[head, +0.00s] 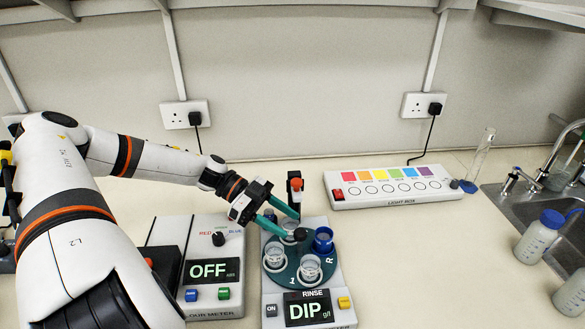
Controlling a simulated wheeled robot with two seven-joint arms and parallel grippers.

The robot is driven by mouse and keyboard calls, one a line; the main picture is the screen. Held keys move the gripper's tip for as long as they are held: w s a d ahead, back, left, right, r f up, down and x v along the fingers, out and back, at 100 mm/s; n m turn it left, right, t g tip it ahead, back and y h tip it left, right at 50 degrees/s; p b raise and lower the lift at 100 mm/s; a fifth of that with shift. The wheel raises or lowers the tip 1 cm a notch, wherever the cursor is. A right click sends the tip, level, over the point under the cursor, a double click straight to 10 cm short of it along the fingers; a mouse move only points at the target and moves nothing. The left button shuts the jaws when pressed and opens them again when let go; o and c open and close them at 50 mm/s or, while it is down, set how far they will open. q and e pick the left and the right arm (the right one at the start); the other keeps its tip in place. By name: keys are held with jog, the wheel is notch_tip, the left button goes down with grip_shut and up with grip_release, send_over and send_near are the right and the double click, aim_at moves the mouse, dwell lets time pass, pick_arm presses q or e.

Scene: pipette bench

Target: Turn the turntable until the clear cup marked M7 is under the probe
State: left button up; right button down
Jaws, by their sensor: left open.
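The teal turntable (291,277) sits on a white meter whose screen reads DIP. It carries a clear cup (275,257) at the left, a clear cup (310,268) at the front, a clear cup (289,227) at the back, and a blue cup (323,240) at the right. I cannot read M7 on any cup. A black post with a red-orange part (295,187) stands behind the turntable; the probe tip cannot be made out. My left gripper (290,225) is open, its teal fingers over the turntable's back edge near the back cup. My right gripper is not in view.
A colour meter (211,271) reading OFF stands close on the left. A light box (392,187) lies at the back right. A blue-capped bottle (537,238) and a sink (515,205) are at the far right. The bench between is clear.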

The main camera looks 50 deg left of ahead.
pick_arm(q)
jog(key=b+v, duration=0.1)
jog(key=v, duration=0.7)
jog(key=shift+a, duration=0.2)
jog(key=shift+s+r, duration=0.15)
